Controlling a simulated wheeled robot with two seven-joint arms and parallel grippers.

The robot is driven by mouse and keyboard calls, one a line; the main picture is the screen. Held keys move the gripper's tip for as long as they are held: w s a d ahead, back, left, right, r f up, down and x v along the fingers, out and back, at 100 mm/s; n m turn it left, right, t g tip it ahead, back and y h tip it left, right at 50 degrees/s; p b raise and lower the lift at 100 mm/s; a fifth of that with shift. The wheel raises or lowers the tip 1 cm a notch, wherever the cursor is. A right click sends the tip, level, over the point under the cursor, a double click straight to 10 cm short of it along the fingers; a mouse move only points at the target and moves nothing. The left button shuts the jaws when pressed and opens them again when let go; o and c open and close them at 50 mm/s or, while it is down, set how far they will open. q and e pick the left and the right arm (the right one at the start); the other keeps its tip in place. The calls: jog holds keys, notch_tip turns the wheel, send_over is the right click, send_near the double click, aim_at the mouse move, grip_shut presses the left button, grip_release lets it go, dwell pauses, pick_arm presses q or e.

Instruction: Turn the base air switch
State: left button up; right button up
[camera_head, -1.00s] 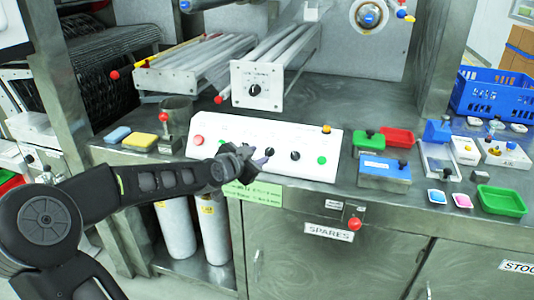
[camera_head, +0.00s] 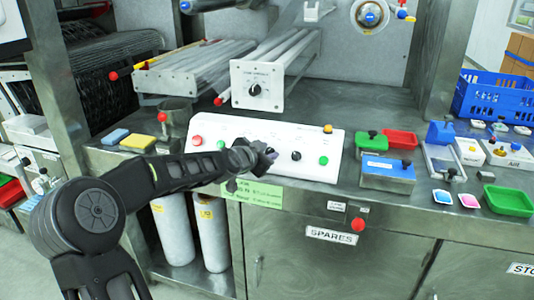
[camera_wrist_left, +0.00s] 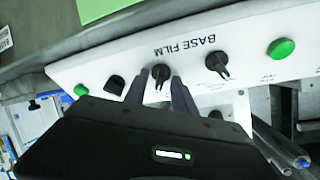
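The white control panel (camera_head: 215,128) stands on the bench, with dark knobs and coloured buttons. It shows upside down in the left wrist view, with the words BASE FILM. My left gripper (camera_head: 272,157) is at the panel's middle. In the left wrist view, its two fingers (camera_wrist_left: 162,82) are apart, with a dark pointer knob (camera_wrist_left: 160,73) between their tips; I cannot tell whether they touch it. Another pointer knob (camera_wrist_left: 217,63) is to its right, and a black knob (camera_wrist_left: 115,85) to its left. The air label itself is not readable. My right gripper is not in view.
A red button (camera_head: 197,140) and a green button (camera_head: 323,160) are on the panel. Behind it stands a white box with a knob (camera_head: 256,88). A blue box (camera_head: 388,173) and a green tray (camera_head: 503,199) lie to the right. A yellow sponge (camera_head: 138,142) is left.

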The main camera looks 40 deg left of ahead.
pick_arm(q)
jog(key=shift+c, duration=0.3)
grip_shut()
